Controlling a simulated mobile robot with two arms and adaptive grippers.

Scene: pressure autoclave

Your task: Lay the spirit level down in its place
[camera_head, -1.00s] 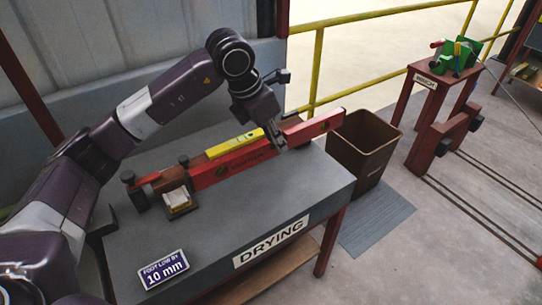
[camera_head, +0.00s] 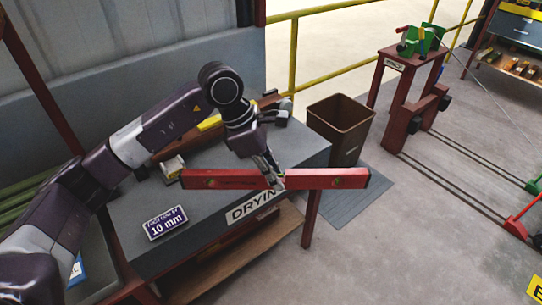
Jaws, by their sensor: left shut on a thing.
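The spirit level (camera_head: 325,179) is a long red bar. It hangs nearly level above the front edge of the grey drying table, and its right part reaches out past the table's right end. My left gripper (camera_head: 274,181) is shut on the level near its middle, from above. The gripper hides a short stretch of the bar. The place for the level cannot be made out with certainty. My right gripper is not in view.
The drying table (camera_head: 205,225) holds a brown beam with a yellow piece (camera_head: 209,122), a small pale block (camera_head: 173,167) and a "10 mm" sign (camera_head: 166,223). A brown bin (camera_head: 340,128) stands right of it. A winch stand (camera_head: 410,62) is farther right, with open floor in front.

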